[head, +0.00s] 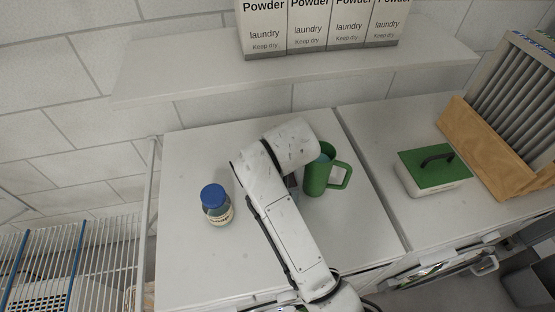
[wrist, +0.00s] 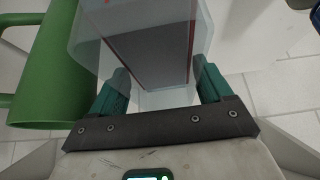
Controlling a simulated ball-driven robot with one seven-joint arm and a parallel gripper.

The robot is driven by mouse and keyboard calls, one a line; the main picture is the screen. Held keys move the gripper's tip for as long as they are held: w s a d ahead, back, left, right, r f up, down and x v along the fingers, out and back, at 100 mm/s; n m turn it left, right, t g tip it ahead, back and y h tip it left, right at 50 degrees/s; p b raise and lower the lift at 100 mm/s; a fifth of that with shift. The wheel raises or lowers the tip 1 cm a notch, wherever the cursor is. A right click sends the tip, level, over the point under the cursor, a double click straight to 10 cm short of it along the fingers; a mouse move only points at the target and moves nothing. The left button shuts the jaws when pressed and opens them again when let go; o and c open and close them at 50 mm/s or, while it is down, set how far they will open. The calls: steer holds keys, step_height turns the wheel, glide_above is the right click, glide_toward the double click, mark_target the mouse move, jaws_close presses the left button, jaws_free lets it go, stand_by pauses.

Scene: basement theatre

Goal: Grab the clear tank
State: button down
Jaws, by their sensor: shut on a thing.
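The clear tank (wrist: 145,40) is a see-through box in the wrist view, with a dark-edged grey panel showing in or through it. My gripper (wrist: 162,85) has its two green fingers on either side of the tank and is shut on it. In the head view my arm covers the gripper and most or all of the tank. I cannot tell there whether the tank touches the worktop.
A green mug (head: 317,177) stands close to the right of my arm; it also fills the left of the wrist view (wrist: 50,65). A blue-lidded jar (head: 216,207) stands left. A green-lidded box (head: 430,173) is farther right. A shelf (head: 190,72) with powder boxes (head: 307,32) hangs behind.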

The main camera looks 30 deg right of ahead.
jaws_free()
